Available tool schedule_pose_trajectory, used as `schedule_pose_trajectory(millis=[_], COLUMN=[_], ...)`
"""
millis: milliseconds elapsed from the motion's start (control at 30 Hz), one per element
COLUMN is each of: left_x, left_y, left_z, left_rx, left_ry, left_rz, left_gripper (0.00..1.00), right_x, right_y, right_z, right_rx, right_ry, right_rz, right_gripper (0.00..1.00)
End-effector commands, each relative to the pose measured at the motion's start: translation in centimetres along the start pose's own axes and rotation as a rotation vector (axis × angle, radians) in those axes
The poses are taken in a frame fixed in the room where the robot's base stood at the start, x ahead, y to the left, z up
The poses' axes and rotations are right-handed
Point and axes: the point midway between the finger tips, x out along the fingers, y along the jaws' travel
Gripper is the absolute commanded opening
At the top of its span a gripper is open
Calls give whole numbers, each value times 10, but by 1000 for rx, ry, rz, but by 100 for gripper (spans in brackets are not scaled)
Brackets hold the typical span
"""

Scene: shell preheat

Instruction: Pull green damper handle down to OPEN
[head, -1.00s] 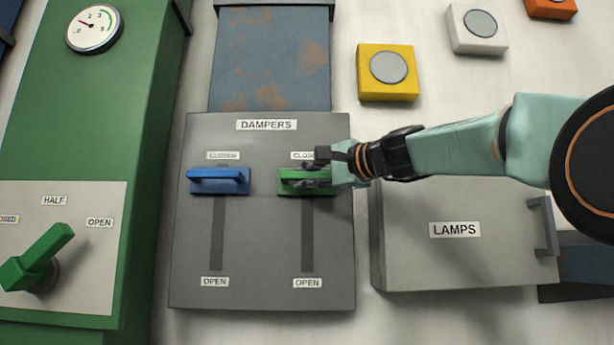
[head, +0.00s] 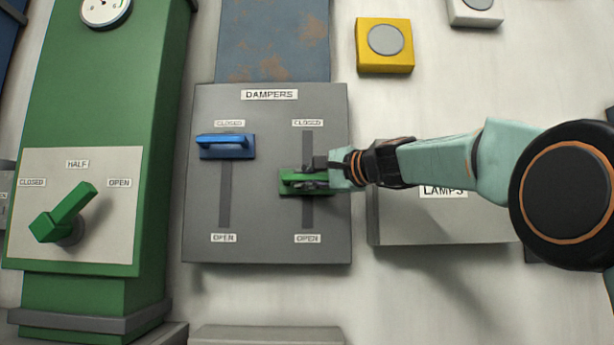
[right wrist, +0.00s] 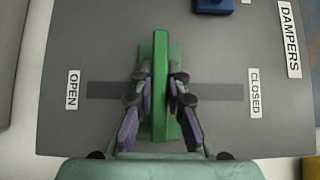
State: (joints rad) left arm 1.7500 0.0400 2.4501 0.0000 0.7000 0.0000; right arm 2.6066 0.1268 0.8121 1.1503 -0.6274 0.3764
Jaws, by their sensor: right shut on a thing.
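The green damper handle (head: 304,187) sits in the right slot of the grey DAMPERS panel (head: 265,225), partway between the CLOSED and OPEN labels and about mid-slot. My right gripper (head: 318,178) reaches in from the right and is shut on the green handle. In the right wrist view the handle (right wrist: 160,85) stands between the two fingers of the gripper (right wrist: 161,95), with slot showing on both sides. The blue damper handle (head: 226,146) is at the top of the left slot, by its CLOSED label. My left gripper is not in view.
A green cabinet with a green lever (head: 65,215) stands at the left. A grey LAMPS box (head: 430,220) is at the right, behind my right arm. A yellow button box (head: 384,45) is above it. The lower part of the right slot is clear.

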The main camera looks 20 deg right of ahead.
Motion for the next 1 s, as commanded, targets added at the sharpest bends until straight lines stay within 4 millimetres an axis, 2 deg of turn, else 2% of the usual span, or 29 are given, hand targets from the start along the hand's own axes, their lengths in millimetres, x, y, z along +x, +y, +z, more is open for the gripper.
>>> schedule_pose_trajectory(millis=[33,100,400,633,1000], left_x=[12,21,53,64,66], left_y=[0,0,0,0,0], left_z=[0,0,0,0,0], left_rx=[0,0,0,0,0], left_ry=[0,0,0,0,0], left_rz=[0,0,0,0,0], left_gripper=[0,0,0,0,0], right_x=[1,1,0,-1,0], right_y=[14,23,57,69,75], right_z=[0,0,0,1,1], right_rx=[0,0,-1,1,1], right_ry=[-3,-4,-3,-3,-4], right_rz=[3,3,3,3,10], right_gripper=[0,0,0,0,0])
